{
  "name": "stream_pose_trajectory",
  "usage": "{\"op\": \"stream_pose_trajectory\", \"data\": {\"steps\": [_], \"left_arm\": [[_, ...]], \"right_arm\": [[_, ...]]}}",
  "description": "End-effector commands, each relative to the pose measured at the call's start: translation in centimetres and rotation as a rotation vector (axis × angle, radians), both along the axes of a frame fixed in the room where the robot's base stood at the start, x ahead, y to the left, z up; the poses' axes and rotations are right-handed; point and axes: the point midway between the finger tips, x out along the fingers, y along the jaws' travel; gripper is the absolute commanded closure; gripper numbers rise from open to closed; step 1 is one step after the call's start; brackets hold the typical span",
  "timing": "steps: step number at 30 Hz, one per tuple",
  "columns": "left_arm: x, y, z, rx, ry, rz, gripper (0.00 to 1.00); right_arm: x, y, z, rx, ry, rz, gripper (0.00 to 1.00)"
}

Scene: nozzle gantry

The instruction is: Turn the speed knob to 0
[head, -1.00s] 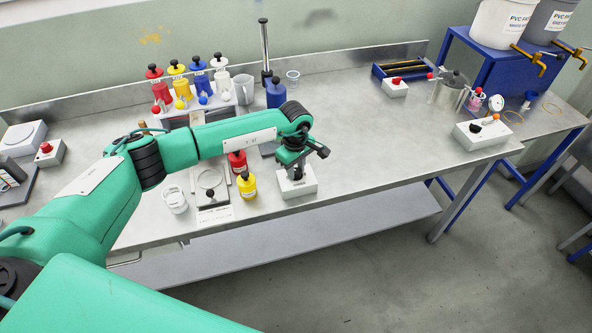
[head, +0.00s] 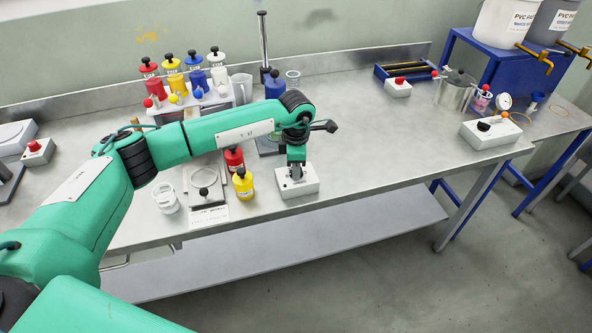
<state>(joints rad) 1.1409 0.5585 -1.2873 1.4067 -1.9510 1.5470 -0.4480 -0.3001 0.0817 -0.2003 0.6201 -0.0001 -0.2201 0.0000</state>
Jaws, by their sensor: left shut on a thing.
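A small white control box (head: 308,184) sits near the front edge of the bench, right of the yellow bottle. My left gripper (head: 296,174) points down at its top and is shut on a small knob there, which I take to be the speed knob. The fingers hide the knob, so its pointer and setting cannot be read. Small dark print shows on the box, too small to read. My right gripper is not in view.
A yellow bottle (head: 243,184) and a red bottle (head: 233,160) stand close left of the box. Another white box with a black knob (head: 484,127) stands far right. The bench (head: 390,145) between is clear.

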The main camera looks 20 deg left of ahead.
Motion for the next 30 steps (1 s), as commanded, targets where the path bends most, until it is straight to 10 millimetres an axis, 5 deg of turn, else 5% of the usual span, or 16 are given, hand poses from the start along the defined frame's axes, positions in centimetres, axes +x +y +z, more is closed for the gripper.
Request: {"op": "stream_pose_trajectory", "data": {"steps": [24,25,28,30], "left_arm": [[0.07,0.01,0.10,-0.001,-0.002,0.130,0.94],[0.07,0.01,0.10,-0.001,-0.002,0.130,0.69],[0.07,0.01,0.09,-0.001,-0.001,0.129,0.50],[0.06,0.02,0.07,0.000,-0.001,0.129,0.49]], "right_arm": [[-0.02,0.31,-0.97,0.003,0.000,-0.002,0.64],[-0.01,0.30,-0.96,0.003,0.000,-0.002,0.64],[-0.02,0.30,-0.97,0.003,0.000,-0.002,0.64],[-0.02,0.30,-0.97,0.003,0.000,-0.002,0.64]]}}
